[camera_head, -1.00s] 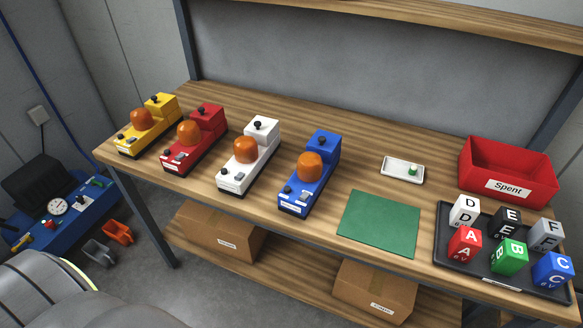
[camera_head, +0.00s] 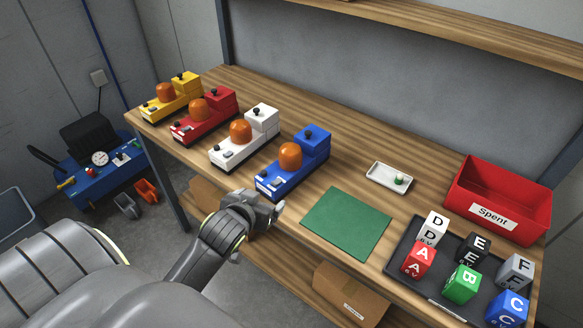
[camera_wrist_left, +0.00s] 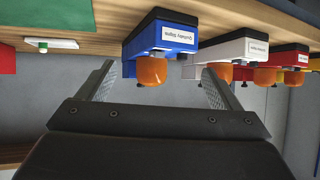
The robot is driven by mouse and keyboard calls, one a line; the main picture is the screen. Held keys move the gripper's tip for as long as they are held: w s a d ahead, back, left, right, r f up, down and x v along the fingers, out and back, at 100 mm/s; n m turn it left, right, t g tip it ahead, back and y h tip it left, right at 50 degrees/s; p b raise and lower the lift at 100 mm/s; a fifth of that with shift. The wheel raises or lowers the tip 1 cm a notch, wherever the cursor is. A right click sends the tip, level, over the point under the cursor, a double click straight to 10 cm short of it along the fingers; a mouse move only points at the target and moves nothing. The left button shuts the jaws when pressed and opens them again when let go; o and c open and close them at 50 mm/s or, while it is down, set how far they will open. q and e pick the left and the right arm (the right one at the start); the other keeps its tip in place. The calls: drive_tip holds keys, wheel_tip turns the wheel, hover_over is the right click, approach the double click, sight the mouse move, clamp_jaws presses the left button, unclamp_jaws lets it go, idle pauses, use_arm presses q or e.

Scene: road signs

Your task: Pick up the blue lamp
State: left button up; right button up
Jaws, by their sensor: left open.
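The blue lamp (camera_head: 294,164) stands on the wooden bench, right of the white lamp, with an orange dome and a raised blue box at its back end. In the left wrist view the blue lamp (camera_wrist_left: 160,40) appears upside down, with its labelled end facing the camera. My left gripper (camera_head: 278,209) is at the bench's front edge, just in front of the blue lamp and apart from it. In the wrist view its two fingers (camera_wrist_left: 158,88) are spread and empty, with the lamp beyond them. My right gripper is not in view.
White (camera_head: 243,139), red (camera_head: 203,116) and yellow (camera_head: 171,99) lamps stand in a row to the left. A green mat (camera_head: 346,223) lies to the right, near a small white tray (camera_head: 376,178), a red bin (camera_head: 493,206) and a black tray (camera_head: 401,245) of lettered blocks.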

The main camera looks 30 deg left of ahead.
use_arm(q)
drive_tip(key=t, duration=0.2)
approach(288, 155)
drive_tip(key=x, duration=0.2)
drive_tip(key=p+x, duration=0.1)
drive_tip(key=x, duration=0.1)
drive_tip(key=p+x, duration=0.1)
drive_tip(key=x, duration=0.1)
drive_tip(key=shift+f, duration=0.35)
drive_tip(key=shift+w+f, duration=0.15)
drive_tip(key=shift+w, duration=0.1)
drive_tip(key=shift+w+a+p, duration=0.15)
drive_tip(key=shift+w+p, duration=0.3)
drive_tip(key=shift+p, duration=0.05)
drive_tip(key=p+x, duration=0.1)
drive_tip(key=x, duration=0.1)
drive_tip(key=shift+w+a, duration=0.15)
drive_tip(key=shift+w, duration=0.25)
drive_tip(key=shift+x, duration=0.85)
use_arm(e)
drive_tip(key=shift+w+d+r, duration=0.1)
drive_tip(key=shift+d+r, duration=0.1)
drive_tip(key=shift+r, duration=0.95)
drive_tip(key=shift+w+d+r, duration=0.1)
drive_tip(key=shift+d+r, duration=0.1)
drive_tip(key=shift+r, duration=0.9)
use_arm(q)
drive_tip(key=shift+s+f, duration=0.1)
clamp_jaws()
